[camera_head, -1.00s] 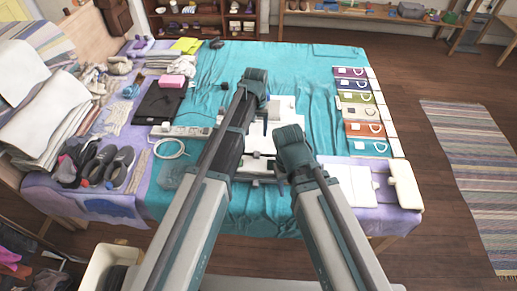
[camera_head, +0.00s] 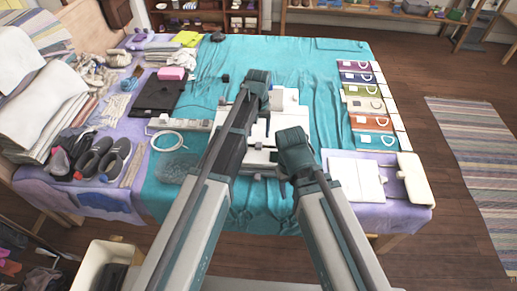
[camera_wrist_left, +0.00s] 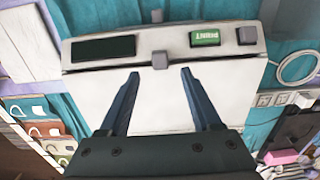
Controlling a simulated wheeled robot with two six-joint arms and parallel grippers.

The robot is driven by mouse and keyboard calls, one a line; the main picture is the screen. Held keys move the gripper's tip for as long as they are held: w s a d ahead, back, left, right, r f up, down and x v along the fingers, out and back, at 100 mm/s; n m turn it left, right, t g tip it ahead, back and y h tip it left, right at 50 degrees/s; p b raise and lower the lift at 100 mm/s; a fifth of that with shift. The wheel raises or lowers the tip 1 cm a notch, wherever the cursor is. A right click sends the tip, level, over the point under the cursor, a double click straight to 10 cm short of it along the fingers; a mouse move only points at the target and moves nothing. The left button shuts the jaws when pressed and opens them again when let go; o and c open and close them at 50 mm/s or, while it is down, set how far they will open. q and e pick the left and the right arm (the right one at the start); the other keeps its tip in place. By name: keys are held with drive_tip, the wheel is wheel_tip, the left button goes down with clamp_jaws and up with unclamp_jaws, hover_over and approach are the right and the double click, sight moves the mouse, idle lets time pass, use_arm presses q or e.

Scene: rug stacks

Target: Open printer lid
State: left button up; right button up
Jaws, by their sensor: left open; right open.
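The white printer (camera_head: 289,98) stands on the teal cloth, largely hidden behind my arms in the head view. In the left wrist view, its pale flat lid (camera_wrist_left: 165,100) looks shut. Its front strip carries a dark display (camera_wrist_left: 103,48), a green PRINT button (camera_wrist_left: 205,38) and a grey button (camera_wrist_left: 246,36). A small grey tab (camera_wrist_left: 160,60) sits at the lid's edge. My left gripper (camera_wrist_left: 160,74) is open and empty over the lid, fingertips on either side just short of the tab; contact is unclear.
Coloured pouches (camera_head: 365,104) line the table's right side, with a cream board (camera_head: 416,180) at the front right corner. A coiled white cable (camera_head: 169,142), a power strip (camera_head: 180,125) and grey shoes (camera_head: 115,160) lie to the left. Teal cloth behind the printer is mostly clear.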

sight(259, 145)
use_arm(q)
wheel_tip(259, 145, down, 7)
drive_tip(key=b, duration=0.5)
drive_tip(key=shift+r+b, duration=0.1)
drive_tip(key=shift+b, duration=0.3)
clamp_jaws()
drive_tip(key=shift+r, duration=0.1)
idle(0.8)
